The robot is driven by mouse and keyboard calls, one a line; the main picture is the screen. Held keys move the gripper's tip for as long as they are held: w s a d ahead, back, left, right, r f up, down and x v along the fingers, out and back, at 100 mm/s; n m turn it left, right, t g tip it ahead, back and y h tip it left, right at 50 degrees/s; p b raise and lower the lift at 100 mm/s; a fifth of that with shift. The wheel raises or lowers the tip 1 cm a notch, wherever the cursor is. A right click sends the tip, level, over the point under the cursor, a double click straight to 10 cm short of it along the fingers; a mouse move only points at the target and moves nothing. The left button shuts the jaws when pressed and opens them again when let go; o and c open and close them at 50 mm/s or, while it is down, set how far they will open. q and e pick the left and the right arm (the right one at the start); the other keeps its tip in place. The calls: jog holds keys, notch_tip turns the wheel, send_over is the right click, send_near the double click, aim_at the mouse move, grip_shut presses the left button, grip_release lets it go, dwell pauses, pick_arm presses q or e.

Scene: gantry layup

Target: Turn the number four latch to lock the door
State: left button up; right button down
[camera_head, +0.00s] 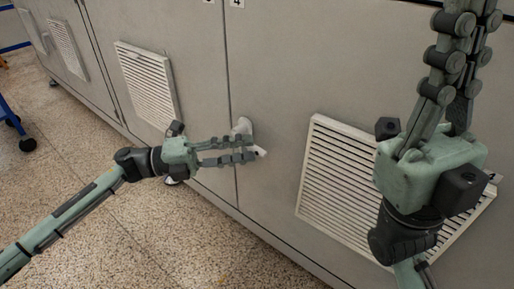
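The number four door is a grey cabinet panel (275,70), with a "4" label (237,3) at the top edge. Its pale latch (243,127) sits beside the vertical door seam. My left gripper (248,150) reaches in from the left at the latch. Its dark jointed fingers lie across the latch's lower part, with a narrow gap between them. A pale tip of the latch shows at the fingertips. The fingers hide the rest, so I cannot tell whether they grip it. My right gripper (470,15) points up in front of the cabinet at the right, its fingertips cut off by the frame.
A slatted vent (330,175) lies behind my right gripper. Another vent (148,82) is on the door to the left. The speckled floor (150,240) is open in front of the cabinets. A blue wheeled frame (12,122) stands at the far left.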

aim_at(255, 146)
pick_arm(q)
jog(key=shift+w+d+r, duration=0.1)
jog(key=shift+w+d, duration=0.05)
jog(key=shift+d, duration=0.65)
jog(key=shift+w+d+r, duration=0.1)
jog(key=shift+w+d, duration=0.05)
jog(key=shift+d, duration=0.65)
jog(key=shift+c, duration=0.3)
grip_shut()
